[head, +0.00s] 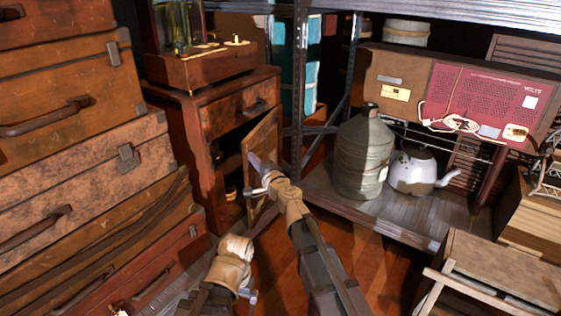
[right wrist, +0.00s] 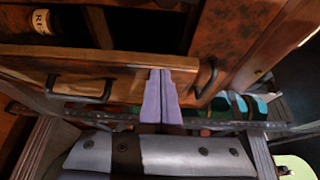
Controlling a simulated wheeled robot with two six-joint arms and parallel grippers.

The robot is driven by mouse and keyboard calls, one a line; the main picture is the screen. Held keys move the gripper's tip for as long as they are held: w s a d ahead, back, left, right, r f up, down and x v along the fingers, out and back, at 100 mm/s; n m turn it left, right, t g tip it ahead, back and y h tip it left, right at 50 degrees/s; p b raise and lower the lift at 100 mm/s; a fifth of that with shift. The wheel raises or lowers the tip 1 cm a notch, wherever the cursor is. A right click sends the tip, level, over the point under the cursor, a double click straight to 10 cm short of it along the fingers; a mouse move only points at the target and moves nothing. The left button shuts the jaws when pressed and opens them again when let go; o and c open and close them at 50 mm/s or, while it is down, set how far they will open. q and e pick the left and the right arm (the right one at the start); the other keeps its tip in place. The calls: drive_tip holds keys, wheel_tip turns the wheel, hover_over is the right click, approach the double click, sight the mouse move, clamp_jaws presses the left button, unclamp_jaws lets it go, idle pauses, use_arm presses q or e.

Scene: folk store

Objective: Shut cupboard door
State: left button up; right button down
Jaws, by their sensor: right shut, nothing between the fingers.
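The small brown wooden cupboard (head: 193,128) stands left of centre in the head view. Its door (head: 263,150) is swung open, with the dark interior showing beside it. The door also shows in the right wrist view (right wrist: 120,62) with a dark handle (right wrist: 80,88). My right gripper (head: 256,164) is shut and empty, its purple fingertips at the door. In the right wrist view, the fingertips (right wrist: 161,96) overlap the door; whether they touch it, I cannot tell. My left gripper (head: 247,292) is low in the head view, its fingers mostly hidden by its wrist.
Stacked suitcases (head: 75,150) crowd the left side. A metal shelf post (head: 298,90) stands right of the cupboard. A grey canister (head: 362,155) and a white kettle (head: 412,170) sit on the low shelf. A labelled bottle (right wrist: 40,20) is inside the cupboard.

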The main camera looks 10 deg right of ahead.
drive_tip(key=w+a+m+h, duration=0.1)
drive_tip(key=w+a+h, duration=0.1)
drive_tip(key=a, duration=0.4)
drive_tip(key=shift+w+a+m+t, duration=0.3)
drive_tip(key=shift+w+a+t, duration=0.1)
drive_tip(key=shift+w, duration=0.35)
